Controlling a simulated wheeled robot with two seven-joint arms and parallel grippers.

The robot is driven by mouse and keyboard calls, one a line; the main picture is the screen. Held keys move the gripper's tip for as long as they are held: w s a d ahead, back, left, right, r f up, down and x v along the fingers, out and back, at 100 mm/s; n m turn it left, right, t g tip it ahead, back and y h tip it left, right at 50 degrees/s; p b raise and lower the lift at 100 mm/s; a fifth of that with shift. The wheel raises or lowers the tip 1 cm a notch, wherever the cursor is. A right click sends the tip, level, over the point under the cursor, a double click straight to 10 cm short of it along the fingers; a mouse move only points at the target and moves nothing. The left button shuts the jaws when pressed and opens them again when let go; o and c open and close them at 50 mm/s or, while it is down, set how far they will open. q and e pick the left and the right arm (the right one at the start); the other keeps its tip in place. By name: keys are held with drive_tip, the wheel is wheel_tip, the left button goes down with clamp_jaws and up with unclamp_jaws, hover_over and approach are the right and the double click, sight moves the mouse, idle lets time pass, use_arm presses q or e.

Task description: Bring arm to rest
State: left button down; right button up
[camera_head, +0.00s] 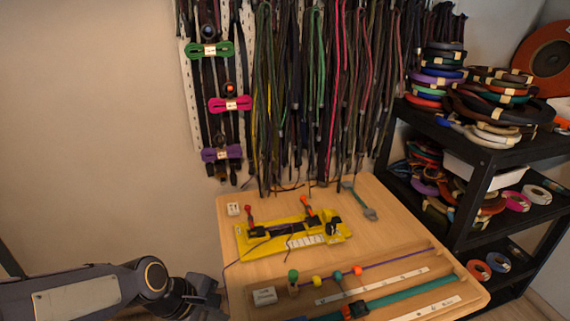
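My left arm (90,292) comes in from the lower left. Its dark gripper (208,297) is beside the table's left front edge, apart from the cords and the jig. Its fingers are too dark and small to tell open from shut, and I see nothing clearly held in it. My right arm and gripper are not in view. A yellow braiding jig (262,243) lies on the wooden table (395,222), with red- and orange-topped clamps and dark cord across it. A thin dark cord trails from its left side.
Along the table front are a purple cord with coloured beads (317,281), a teal strip (405,292) and white rulers (385,283). Cords hang on the wall behind. A black shelf (490,152) with cord coils stands right.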

use_arm(q)
drive_tip(key=s+a+r+m+t, duration=0.1)
drive_tip(key=s+a+r+m, duration=0.2)
drive_tip(key=s+m, duration=0.3)
drive_tip(key=s+a+r+m+t+y, duration=0.1)
drive_tip(key=s+a+r+m, duration=0.2)
drive_tip(key=s+m, duration=0.3)
drive_tip(key=shift+s+a+r+m+t, duration=0.2)
drive_tip(key=shift+s+a+m+t, duration=0.15)
drive_tip(key=shift+s+a, duration=0.35)
